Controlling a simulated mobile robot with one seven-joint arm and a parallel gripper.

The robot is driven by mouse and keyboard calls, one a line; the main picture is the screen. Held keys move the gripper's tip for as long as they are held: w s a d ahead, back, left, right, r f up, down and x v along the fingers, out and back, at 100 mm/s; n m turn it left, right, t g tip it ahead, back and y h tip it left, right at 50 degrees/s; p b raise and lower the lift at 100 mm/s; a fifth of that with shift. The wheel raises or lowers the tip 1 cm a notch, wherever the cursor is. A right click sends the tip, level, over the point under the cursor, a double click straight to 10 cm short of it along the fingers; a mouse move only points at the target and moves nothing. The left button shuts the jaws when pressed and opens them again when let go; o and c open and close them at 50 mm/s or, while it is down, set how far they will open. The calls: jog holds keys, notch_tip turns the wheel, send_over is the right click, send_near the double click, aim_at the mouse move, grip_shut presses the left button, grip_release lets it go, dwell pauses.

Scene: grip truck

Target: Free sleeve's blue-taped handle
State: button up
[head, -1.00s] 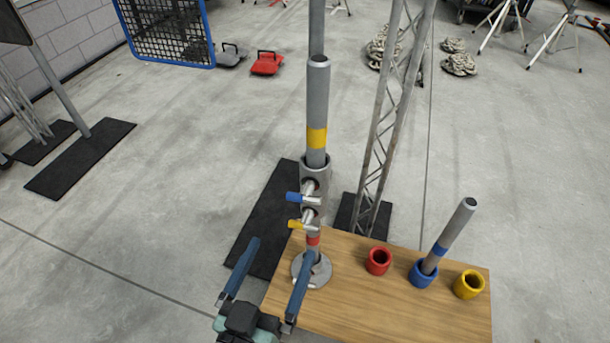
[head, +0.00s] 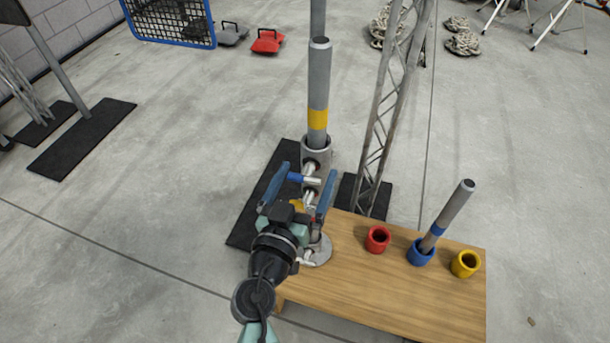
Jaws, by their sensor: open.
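The grey sleeve (head: 317,155) stands upright above the near left end of the wooden bench, with a yellow-banded tube (head: 319,95) in its top. The blue-taped handle (head: 296,177) sticks out to the left from the sleeve's upper clamp. The yellow-taped handle (head: 297,205) below it is partly hidden by my gripper. My gripper (head: 307,172) is open, its two blue fingers on either side of the blue-taped handle in the picture. I cannot tell whether they touch it. The lower tube and its round base (head: 319,254) are partly hidden behind my gripper.
The bench (head: 370,290) holds a red cup (head: 377,239), a blue cup (head: 420,253) with a blue-banded tube (head: 452,212) leaning in it, and a yellow cup (head: 465,264).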

jog(key=c, duration=1.3)
